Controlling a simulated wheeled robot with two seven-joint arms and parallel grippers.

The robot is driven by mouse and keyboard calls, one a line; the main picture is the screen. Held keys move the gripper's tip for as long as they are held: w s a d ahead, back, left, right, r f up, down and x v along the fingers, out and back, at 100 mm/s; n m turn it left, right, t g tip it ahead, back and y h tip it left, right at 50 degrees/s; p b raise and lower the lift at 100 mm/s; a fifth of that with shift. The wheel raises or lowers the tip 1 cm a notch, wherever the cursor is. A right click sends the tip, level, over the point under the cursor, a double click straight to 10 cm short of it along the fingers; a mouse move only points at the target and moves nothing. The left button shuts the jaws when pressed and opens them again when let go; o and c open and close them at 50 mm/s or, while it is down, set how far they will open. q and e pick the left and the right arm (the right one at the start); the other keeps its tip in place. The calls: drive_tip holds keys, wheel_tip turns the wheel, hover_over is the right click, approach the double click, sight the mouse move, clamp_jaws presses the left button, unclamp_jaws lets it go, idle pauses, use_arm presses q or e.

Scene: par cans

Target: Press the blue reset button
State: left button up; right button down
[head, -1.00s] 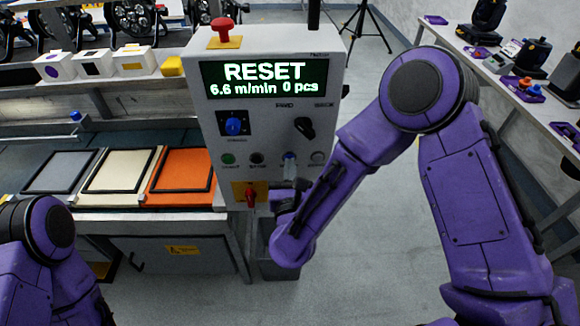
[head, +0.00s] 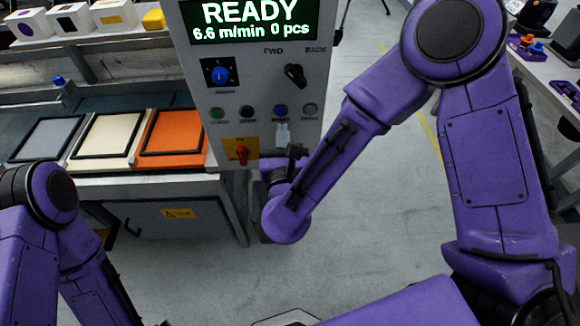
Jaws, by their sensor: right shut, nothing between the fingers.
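The blue reset button (head: 280,111) is in the lower button row of the grey control panel (head: 258,90) in the head view. The panel's display (head: 248,20) reads "READY", "6.6 m/min 0 pcs". My right gripper (head: 282,129) is shut and empty. Its tips show just below the blue button, which is in plain sight; a small gap seems to lie between them. My left arm shows at the lower left, and its gripper is out of view.
A green button (head: 217,114), a black button (head: 246,113) and a grey button (head: 310,109) share the row. A blue dial (head: 220,73) and a black switch (head: 295,75) sit above. A red switch (head: 241,154) sits below. Orange, cream and grey panels lie left.

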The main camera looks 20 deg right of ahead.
use_arm(q)
wheel_tip(320, 180, down, 3)
drive_tip(key=shift+s+a+f+b, duration=0.1)
drive_tip(key=shift+s+a+b, duration=0.05)
drive_tip(key=shift+b, duration=0.95)
use_arm(e)
drive_tip(key=v, duration=0.8)
drive_tip(key=shift+s+a, duration=0.15)
drive_tip(key=shift+s, duration=0.15)
drive_tip(key=shift+w+f, duration=0.1)
